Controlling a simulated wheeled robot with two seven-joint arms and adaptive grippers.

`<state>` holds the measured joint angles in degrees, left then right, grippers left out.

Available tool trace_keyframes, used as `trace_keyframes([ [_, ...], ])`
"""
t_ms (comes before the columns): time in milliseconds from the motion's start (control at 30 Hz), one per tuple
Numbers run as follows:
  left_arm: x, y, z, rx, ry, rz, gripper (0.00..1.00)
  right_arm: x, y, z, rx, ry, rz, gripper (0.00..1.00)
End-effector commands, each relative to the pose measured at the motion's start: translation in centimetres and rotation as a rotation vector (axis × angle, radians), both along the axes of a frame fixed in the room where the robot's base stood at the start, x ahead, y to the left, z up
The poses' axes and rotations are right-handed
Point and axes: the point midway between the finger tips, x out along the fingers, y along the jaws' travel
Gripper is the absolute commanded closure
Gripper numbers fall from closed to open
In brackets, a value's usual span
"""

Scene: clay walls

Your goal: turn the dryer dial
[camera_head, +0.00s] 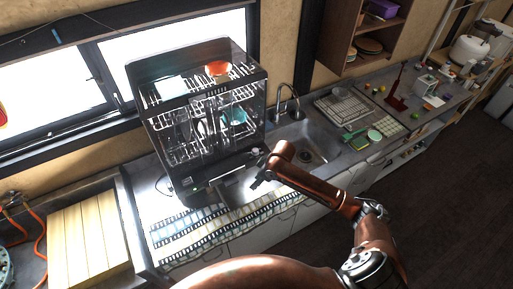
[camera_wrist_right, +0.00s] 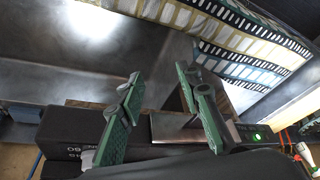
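The dryer (camera_head: 190,62) is a dark, clear-walled dish cabinet on the counter by the window, with dishes on its racks. Its black lower front shows in the wrist view as a dark panel (camera_wrist_right: 62,135) with pale lettering and a lit green lamp (camera_wrist_right: 257,137). I cannot make out the dial for certain in either view. My right gripper (camera_head: 260,173) is close to the dryer's lower right front. In the wrist view its green fingers (camera_wrist_right: 158,76) are apart with nothing held between them, and they overlap the panel. My left gripper is not in view.
A film-strip patterned mat (camera_head: 195,236) lies in front of the dryer. A sink (camera_head: 318,146) with a faucet (camera_head: 287,98) is to its right, then a wire rack (camera_head: 345,106). A slatted wooden board (camera_head: 88,240) is at left. Dark floor is open at right.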

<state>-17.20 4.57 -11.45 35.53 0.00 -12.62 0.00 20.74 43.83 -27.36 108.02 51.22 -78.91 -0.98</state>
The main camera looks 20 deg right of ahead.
Motion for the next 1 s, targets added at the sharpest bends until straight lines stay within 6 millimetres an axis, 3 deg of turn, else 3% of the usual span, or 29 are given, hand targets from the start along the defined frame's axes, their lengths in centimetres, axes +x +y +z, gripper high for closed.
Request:
trace_keyframes([
  [33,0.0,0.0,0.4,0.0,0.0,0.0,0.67,2.1,-1.2,3.2,-0.023,-0.009,0.015,0.68],
  [200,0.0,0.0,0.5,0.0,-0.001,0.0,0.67,6.0,-4.1,9.3,-0.036,-0.004,0.011,0.68],
  [300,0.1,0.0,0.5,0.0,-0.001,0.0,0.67,7.7,-5.6,11.9,-0.032,-0.008,-0.01,0.68],
  [433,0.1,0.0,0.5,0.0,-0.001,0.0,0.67,8.8,-6.7,14.0,-0.023,-0.012,-0.029,0.68],
  [567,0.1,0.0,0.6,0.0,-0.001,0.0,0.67,9.2,-6.8,14.0,-0.017,-0.011,-0.034,0.68],
  [1000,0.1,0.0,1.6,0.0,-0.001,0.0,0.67,11.0,-5.3,8.2,-0.019,-0.012,-0.034,0.68],
])
